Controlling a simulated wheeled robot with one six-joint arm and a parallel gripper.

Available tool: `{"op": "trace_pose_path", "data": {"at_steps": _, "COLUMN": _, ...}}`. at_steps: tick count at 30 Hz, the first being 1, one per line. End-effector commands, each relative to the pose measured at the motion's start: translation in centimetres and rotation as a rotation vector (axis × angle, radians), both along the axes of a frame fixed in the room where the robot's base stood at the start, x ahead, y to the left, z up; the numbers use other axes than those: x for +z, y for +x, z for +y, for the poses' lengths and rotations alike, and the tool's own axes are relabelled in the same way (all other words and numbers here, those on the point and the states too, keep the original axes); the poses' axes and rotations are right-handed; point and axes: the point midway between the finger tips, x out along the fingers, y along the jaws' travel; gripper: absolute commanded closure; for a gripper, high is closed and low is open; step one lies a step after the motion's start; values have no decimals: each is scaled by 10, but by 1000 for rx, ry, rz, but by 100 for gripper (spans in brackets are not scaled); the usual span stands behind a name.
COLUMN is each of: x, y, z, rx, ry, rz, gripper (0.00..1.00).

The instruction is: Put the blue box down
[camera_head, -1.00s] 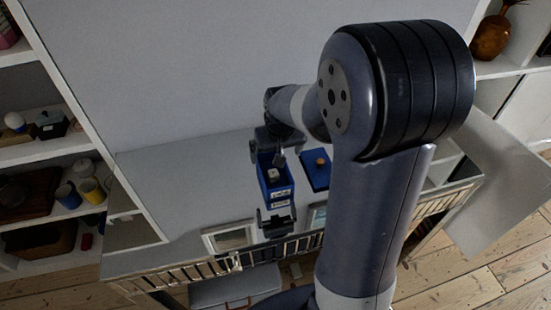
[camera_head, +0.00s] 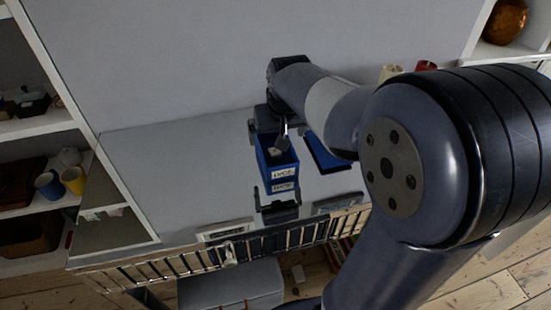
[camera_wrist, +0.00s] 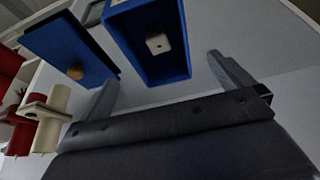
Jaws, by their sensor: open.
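The blue box (camera_head: 289,173) is open-topped, with a white label on its front. It appears to rest upright on the glossy grey top (camera_head: 170,180), which mirrors it. A small pale block with a dark hole (camera_wrist: 158,43) lies inside it. My gripper (camera_head: 268,128) is at the box's far end. In the wrist view my gripper (camera_wrist: 161,72) is open, its two fingers spread wide with nothing between them. The box (camera_wrist: 178,68) lies just beyond the fingertips; whether a finger touches it I cannot tell.
A flat blue panel (camera_head: 325,155) with a round brown knob (camera_wrist: 75,72) lies right of the box in the head view. Shelves with mugs (camera_head: 73,180) stand left. The top left of the box is clear.

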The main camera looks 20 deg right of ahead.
Motion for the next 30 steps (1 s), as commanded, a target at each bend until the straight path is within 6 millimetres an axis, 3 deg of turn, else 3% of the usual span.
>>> {"op": "trace_pose_path", "data": {"at_steps": 3, "x": -20, "y": 7, "z": 0, "rx": 0, "ry": 0, "rz": 4, "gripper": 0}}
{"op": "trace_pose_path", "data": {"at_steps": 10, "x": -37, "y": 14, "z": 0, "rx": 0, "ry": 0, "rz": 2, "gripper": 0}}
{"op": "trace_pose_path", "data": {"at_steps": 18, "x": -74, "y": 26, "z": -1, "rx": 0, "ry": 0, "rz": 3, "gripper": 0}}
{"op": "trace_pose_path", "data": {"at_steps": 28, "x": -79, "y": 29, "z": -1, "rx": 0, "ry": 0, "rz": 0, "gripper": 0}}
{"op": "trace_pose_path", "data": {"at_steps": 30, "x": -79, "y": 29, "z": -1, "rx": 0, "ry": 0, "rz": 0, "gripper": 5}}
